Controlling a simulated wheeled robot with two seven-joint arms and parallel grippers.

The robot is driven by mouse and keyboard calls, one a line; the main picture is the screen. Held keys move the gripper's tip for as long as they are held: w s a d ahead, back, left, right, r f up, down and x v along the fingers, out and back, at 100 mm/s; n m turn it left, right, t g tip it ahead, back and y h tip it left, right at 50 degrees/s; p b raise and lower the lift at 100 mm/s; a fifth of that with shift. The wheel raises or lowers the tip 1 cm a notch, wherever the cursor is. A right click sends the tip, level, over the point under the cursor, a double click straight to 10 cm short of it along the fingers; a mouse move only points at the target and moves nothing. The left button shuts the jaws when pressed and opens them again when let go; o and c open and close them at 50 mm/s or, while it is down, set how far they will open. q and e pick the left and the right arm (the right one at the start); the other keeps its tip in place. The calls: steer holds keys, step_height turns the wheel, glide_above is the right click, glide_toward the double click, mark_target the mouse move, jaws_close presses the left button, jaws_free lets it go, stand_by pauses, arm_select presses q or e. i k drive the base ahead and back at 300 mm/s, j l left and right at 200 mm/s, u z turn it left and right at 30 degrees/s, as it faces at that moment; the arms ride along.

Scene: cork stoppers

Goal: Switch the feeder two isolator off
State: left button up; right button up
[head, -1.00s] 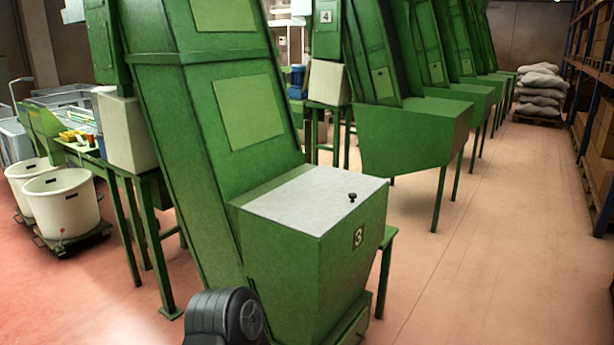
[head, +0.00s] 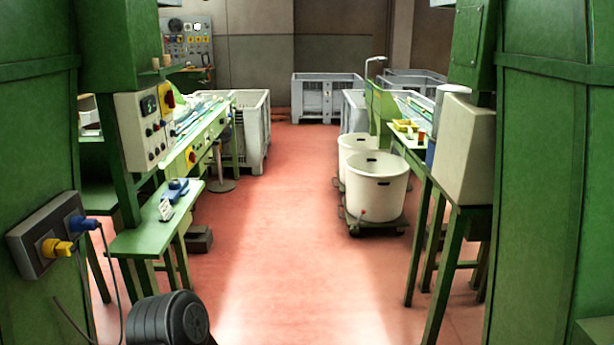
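A red-and-yellow rotary switch (head: 166,97) sits on the side of the control box (head: 141,130) on the left green machine. It looks like an isolator, but its handle position is too small to tell. No feeder number is readable on this machine, so I cannot tell if it is feeder two. A grey socket box (head: 47,238) with a blue and a yellow plug is fixed lower on the same machine.
A green bench (head: 155,222) with a small blue device juts out below the control box. A clear red floor aisle (head: 276,230) runs ahead. White tubs (head: 376,186) on a dolly and a green-legged stand (head: 447,255) border it on the right. Grey crates (head: 325,97) stand at the back.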

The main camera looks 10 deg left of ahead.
mark_target(169, 98)
steer(key=i+j+u, duration=0.15)
steer(key=i, duration=0.35)
steer(key=i+u, duration=0.15)
steer(key=i, duration=0.35)
steer(key=i+j+u, duration=0.15)
steer(key=i, duration=0.4)
steer(key=i+l+u, duration=0.15)
steer(key=i, duration=0.35)
steer(key=i+u, duration=0.2)
steer(key=i, duration=0.3)
steer(key=i+l+u, duration=0.15)
steer(key=i, duration=0.35)
steer(key=i+l+u, duration=0.15)
steer(key=i+l, duration=0.2)
steer(key=i, duration=0.15)
steer(key=i+u, duration=0.3)
steer(key=u, duration=0.2)
steer(key=i+l+u, duration=0.2)
steer(key=u, duration=0.25)
steer(key=i+l+u, duration=0.25)
steer(key=u, duration=0.25)
steer(key=i+l+u, duration=0.25)
steer(key=u, duration=0.2)
steer(key=i+l+u, duration=0.1)
steer(key=l+u, duration=0.4)
